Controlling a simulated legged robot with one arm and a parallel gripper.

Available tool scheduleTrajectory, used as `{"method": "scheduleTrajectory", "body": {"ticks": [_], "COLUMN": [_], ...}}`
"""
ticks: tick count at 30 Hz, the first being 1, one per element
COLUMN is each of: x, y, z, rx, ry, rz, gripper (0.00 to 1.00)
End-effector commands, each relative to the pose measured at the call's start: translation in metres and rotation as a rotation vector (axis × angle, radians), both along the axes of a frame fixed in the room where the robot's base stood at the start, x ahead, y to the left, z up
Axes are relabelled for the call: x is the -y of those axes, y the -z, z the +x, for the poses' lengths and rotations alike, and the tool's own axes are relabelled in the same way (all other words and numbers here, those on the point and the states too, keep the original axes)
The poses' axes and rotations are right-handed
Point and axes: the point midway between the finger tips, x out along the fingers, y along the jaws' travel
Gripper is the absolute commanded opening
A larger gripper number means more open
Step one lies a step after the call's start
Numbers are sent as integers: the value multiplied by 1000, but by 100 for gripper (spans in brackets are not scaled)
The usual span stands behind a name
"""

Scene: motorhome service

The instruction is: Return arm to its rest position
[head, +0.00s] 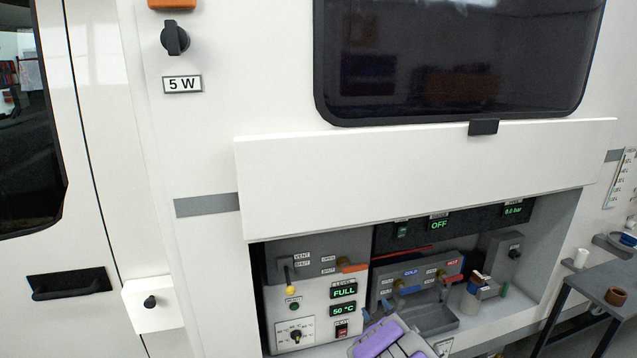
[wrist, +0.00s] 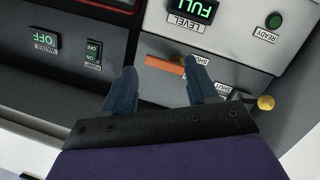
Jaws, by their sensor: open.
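My gripper (wrist: 160,66) shows in the wrist view with its two dark blue fingers apart and nothing held between them. An orange lever (wrist: 164,65) shows between the fingertips, on the panel beyond; I cannot tell whether a finger touches it. A purple and grey part of my arm (head: 382,338) shows at the bottom of the head view, in front of the open service bay.
The bay holds a control panel (head: 310,308) reading FULL and 50 °C, a basin (head: 430,318) with taps, and a dark panel (head: 455,222) reading OFF and 0.0 bar. The raised white flap (head: 430,175) overhangs it. A grey table (head: 590,285) stands at right.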

Motion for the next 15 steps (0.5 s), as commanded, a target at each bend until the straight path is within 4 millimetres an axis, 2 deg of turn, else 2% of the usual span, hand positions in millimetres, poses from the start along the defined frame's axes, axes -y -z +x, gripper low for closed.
{"method": "scheduleTrajectory", "body": {"ticks": [1, 5, 8, 12, 15], "x": [16, 56, 82, 107, 116], "y": [-17, -46, -67, -94, -109], "z": [-1, -15, -35, -74, -108], "rx": [-28, -128, -208, -326, -415], "ry": [54, 198, 306, 444, 526], "rz": [-24, -62, -69, -51, -23], "gripper": [58, 58, 58, 58, 58]}}
